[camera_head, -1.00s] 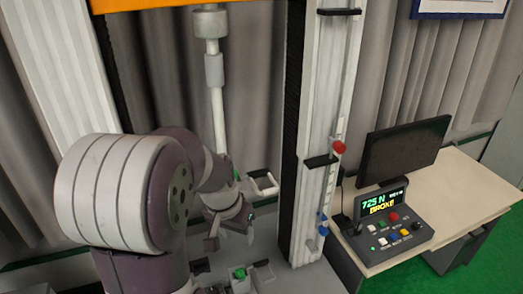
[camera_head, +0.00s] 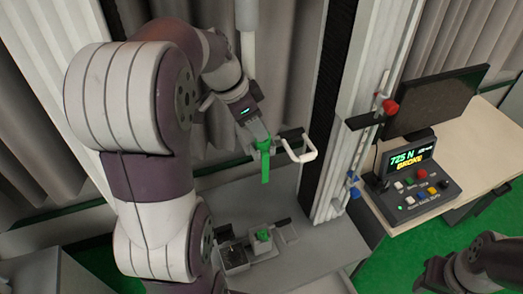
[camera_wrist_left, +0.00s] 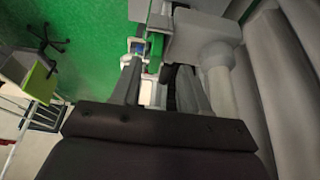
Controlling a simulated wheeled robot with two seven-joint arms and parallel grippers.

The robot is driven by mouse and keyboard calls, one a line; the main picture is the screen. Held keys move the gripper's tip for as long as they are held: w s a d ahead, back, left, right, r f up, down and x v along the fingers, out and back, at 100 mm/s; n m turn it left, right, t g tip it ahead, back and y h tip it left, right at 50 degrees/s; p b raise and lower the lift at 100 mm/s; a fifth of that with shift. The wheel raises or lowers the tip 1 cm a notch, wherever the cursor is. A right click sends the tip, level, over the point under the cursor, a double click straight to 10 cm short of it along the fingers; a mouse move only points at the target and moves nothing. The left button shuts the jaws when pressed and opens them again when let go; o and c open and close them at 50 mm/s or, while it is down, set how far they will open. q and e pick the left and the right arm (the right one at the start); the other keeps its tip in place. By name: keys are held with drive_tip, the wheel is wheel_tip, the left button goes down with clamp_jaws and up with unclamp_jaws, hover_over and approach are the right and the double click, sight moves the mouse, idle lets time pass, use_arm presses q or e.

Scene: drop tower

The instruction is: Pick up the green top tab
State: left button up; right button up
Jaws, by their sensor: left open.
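The green top tab (camera_head: 265,163) is an upright green strip in the drop tower, beside a white looped handle (camera_head: 301,150). My left gripper (camera_head: 262,140) is at the tab's upper end in the head view. In the left wrist view the green strip (camera_wrist_left: 156,52) shows between the ends of my open left fingers (camera_wrist_left: 152,78); I cannot tell if they touch it. A second green piece (camera_head: 263,235) sits low on the tower base. Part of my right arm, with its gripper end (camera_head: 436,272), shows at the lower right; its jaws are unclear.
The tower column (camera_head: 345,130) stands just right of the tab, with a red knob (camera_head: 390,107) and a blue clamp (camera_head: 353,186). A control box (camera_head: 418,185) and a monitor (camera_head: 435,103) stand on the desk at right. The grey base plate (camera_head: 300,250) is partly bare.

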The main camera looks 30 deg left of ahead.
sight(263, 143)
use_arm(q)
drive_tip(key=p+x, duration=0.1)
drive_tip(key=x, duration=0.1)
drive_tip(key=shift+d+f+p, duration=0.1)
drive_tip(key=shift+f+p, duration=0.2)
drive_tip(key=shift+p, duration=0.1)
drive_tip(key=shift+s+d, duration=0.2)
drive_tip(key=shift+d, duration=0.25)
drive_tip(key=c, duration=0.4)
drive_tip(key=shift+a+f, duration=0.1)
clamp_jaws()
drive_tip(key=shift+w+a, duration=0.1)
drive_tip(key=shift+a, duration=0.1)
use_arm(e)
drive_tip(key=shift+s+d, duration=0.25)
drive_tip(key=shift+s, duration=0.05)
use_arm(q)
drive_tip(key=shift+d, duration=0.1)
